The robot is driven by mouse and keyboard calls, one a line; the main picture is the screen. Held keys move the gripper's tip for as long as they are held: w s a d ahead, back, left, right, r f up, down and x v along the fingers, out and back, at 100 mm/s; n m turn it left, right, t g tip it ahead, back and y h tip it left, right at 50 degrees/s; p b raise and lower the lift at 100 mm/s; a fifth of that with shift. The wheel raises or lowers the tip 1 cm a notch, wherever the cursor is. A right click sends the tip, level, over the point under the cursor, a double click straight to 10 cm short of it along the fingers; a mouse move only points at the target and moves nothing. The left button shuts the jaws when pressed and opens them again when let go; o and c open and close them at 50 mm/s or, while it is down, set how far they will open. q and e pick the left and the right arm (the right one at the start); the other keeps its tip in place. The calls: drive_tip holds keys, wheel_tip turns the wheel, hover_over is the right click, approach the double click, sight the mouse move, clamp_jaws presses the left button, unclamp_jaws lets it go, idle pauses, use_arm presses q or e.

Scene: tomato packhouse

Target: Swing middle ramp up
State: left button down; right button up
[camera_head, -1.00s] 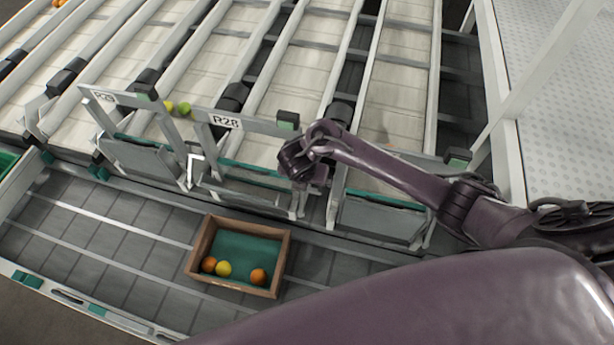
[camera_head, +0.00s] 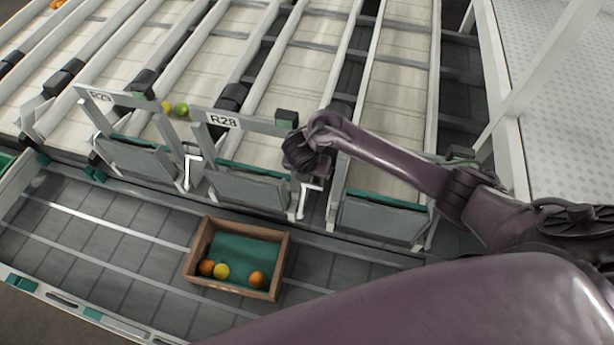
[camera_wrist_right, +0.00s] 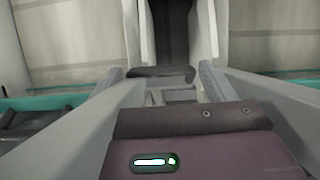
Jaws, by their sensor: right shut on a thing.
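The middle ramp (camera_head: 248,192) is a grey flap with a teal upper edge below the R28 frame (camera_head: 225,121). It hangs tilted at the lane's end, above the grey belt. A white bracket-shaped handle (camera_head: 304,204) stands at its right side. My right gripper (camera_head: 312,178) is at the top of this handle and shut on it; the grip is partly hidden by the gripper. In the right wrist view my two fingers (camera_wrist_right: 162,82) flank a narrow grey part. My left gripper is not in view.
Similar ramps stand at the left (camera_head: 138,158) and right (camera_head: 382,216). A wooden crate (camera_head: 284,262) with a teal lining and a few tomatoes sits on the belt below (camera_head: 110,235). Green and yellow tomatoes (camera_head: 181,109) rest on the R29 lane. A white railing (camera_head: 497,120) rises at the right.

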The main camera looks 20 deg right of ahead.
drive_tip(key=shift+w+d+r, duration=0.2)
drive_tip(key=shift+w+r, duration=0.1)
drive_tip(key=o, duration=1.4)
drive_tip(key=shift+s, duration=0.1)
drive_tip(key=shift+a, duration=0.1)
drive_tip(key=p+v, duration=0.3)
drive_tip(key=v, duration=0.4)
drive_tip(key=shift+s+a+r+p, duration=0.1)
drive_tip(key=shift+s+r+p, duration=0.05)
drive_tip(key=shift+r+p, duration=0.2)
drive_tip(key=shift+f, duration=0.1)
